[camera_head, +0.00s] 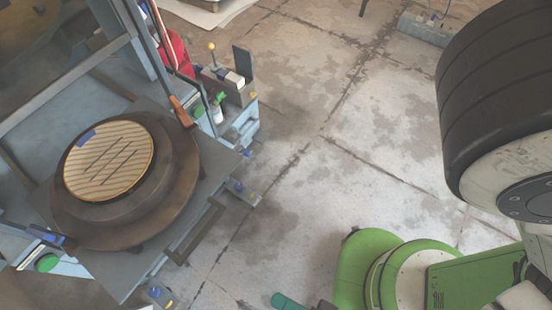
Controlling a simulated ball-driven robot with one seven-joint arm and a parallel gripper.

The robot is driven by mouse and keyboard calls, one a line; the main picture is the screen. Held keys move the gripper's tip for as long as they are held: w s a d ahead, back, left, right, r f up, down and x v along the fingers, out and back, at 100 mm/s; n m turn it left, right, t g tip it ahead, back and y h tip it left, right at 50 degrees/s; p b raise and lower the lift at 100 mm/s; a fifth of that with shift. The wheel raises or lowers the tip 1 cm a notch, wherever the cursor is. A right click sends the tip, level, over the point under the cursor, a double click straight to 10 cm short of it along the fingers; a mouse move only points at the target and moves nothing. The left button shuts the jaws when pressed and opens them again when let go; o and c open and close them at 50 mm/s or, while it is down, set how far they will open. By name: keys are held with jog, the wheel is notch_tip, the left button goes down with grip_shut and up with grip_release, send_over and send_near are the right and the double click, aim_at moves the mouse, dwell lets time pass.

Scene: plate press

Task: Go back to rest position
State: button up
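A round plate (108,160) with a light, striped top and several dark slots lies on the dark round base (180,185) of the press. A small blue patch shows on the plate's upper left. The press (125,285) stands at the left, with a grey bed under the round base. My green and white arm (400,275) shows at the bottom right, away from the press. My gripper cannot be made out in this view.
A large black and white wheel-like part (495,85) fills the upper right. Levers, a green knob and small blocks (230,85) stick out along the press's right side. The stained tiled floor (330,150) between press and arm is clear. A grey box (425,28) lies at the top right.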

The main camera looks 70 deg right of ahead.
jog(key=w+f+n+g+y, duration=0.3)
jog(key=w+n+g+y, duration=0.2)
jog(key=w+n+y, duration=0.8)
jog(key=w+d+f+n+g+h, duration=0.2)
jog(key=d+n+g+h, duration=0.45)
jog(key=d, duration=0.45)
jog(key=s+d+r+g+h, duration=0.2)
jog(key=s+d+g, duration=0.3)
jog(key=d, duration=0.4)
jog(key=shift+s+d+r+n+h, duration=0.15)
jog(key=shift+s+r+n+h, duration=0.2)
jog(key=shift+r, duration=0.5)
